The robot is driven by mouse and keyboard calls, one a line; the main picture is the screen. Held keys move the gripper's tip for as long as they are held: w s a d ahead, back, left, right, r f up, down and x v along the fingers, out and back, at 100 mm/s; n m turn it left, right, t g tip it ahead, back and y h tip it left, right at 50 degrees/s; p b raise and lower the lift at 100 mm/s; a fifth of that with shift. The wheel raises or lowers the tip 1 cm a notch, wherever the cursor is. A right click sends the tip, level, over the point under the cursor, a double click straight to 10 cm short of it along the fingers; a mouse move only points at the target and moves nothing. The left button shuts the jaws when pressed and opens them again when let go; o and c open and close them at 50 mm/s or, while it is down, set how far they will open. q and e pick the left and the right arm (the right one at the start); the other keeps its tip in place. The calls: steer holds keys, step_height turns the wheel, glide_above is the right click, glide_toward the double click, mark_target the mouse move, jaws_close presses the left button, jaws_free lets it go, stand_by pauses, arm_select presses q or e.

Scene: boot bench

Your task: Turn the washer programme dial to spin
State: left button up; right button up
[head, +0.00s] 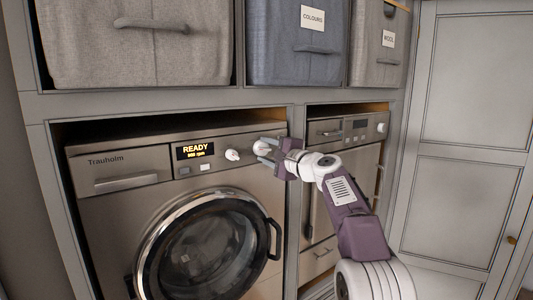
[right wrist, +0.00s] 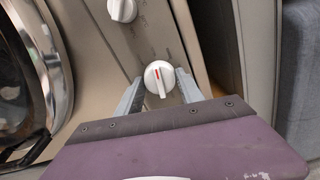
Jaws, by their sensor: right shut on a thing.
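The washer (head: 110,225) stands at the left of the head view with its round door closed. Its display (head: 195,149) reads READY with a smaller line below. The white dial (head: 262,147) at the panel's right end is between my right gripper's fingers. In the right wrist view the dial (right wrist: 159,78) shows a red mark. My right gripper (head: 265,150) is shut on this dial, one finger on each side. A second white knob (head: 232,155) sits left of it and also shows in the right wrist view (right wrist: 122,9). My left gripper is not in view.
A second appliance (head: 345,130) with its own knob stands to the right, past a grey upright. Fabric bins (head: 297,40) fill the shelf above. A panelled door (head: 465,140) is at the far right. The washer door's dark handle (head: 275,240) protrudes below the dial.

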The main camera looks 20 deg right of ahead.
stand_by(0.4)
steer(key=o, duration=1.4)
steer(key=shift+s, duration=0.1)
steer(key=b+v, duration=0.4)
steer(key=shift+f, duration=0.4)
steer(key=b, duration=0.2)
glide_toward(264, 151)
steer(key=shift+w+d+r, duration=0.15)
steer(key=shift+w+r, duration=0.05)
steer(key=shift+w, duration=0.1)
